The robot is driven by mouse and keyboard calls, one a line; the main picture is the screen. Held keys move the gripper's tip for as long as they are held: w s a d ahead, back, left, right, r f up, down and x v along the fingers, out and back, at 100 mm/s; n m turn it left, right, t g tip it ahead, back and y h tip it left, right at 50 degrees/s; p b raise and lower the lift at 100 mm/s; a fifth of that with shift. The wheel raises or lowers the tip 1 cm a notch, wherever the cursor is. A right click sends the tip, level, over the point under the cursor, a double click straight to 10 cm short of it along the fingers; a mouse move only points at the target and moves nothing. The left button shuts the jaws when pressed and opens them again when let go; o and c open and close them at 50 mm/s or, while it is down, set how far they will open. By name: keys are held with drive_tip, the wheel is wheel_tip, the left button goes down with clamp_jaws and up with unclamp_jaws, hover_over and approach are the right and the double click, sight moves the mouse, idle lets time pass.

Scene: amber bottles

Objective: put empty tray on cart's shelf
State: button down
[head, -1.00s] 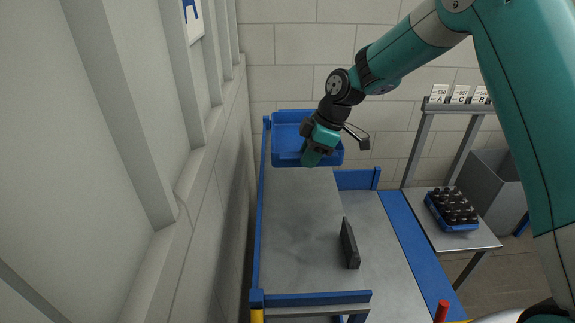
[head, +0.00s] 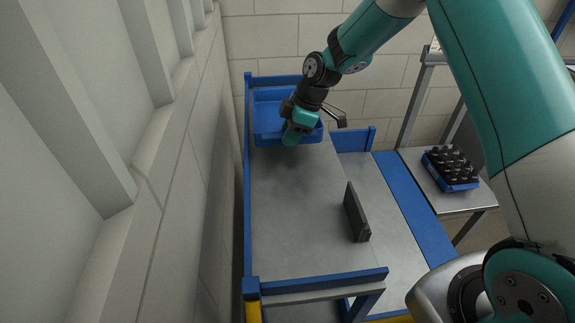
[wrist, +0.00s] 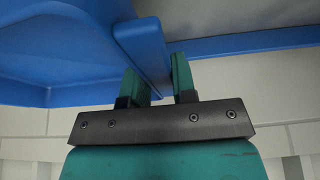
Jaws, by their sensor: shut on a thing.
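The empty blue tray (head: 266,138) is at the far end of the cart's grey upper shelf (head: 290,215), lined up with its left rail. My gripper (head: 291,137) is shut on the tray's near wall. In the wrist view, my two teal fingers (wrist: 162,82) stand either side of the blue tray wall (wrist: 140,45). The tray looks level and very low over the shelf. I cannot tell whether its base touches the shelf.
A blue rail (head: 275,80) closes the far end, with a wall close on the left. A dark upright plate (head: 356,213) stands at the shelf's right edge. A blue crate of amber bottles (head: 450,168) sits on a side table (head: 465,200). The shelf's near part is clear.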

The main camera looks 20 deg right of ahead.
wheel_tip(320, 180, down, 7)
drive_tip(key=b, duration=0.3)
drive_tip(key=shift+r, duration=0.25)
drive_tip(key=c, duration=0.9)
unclamp_jaws()
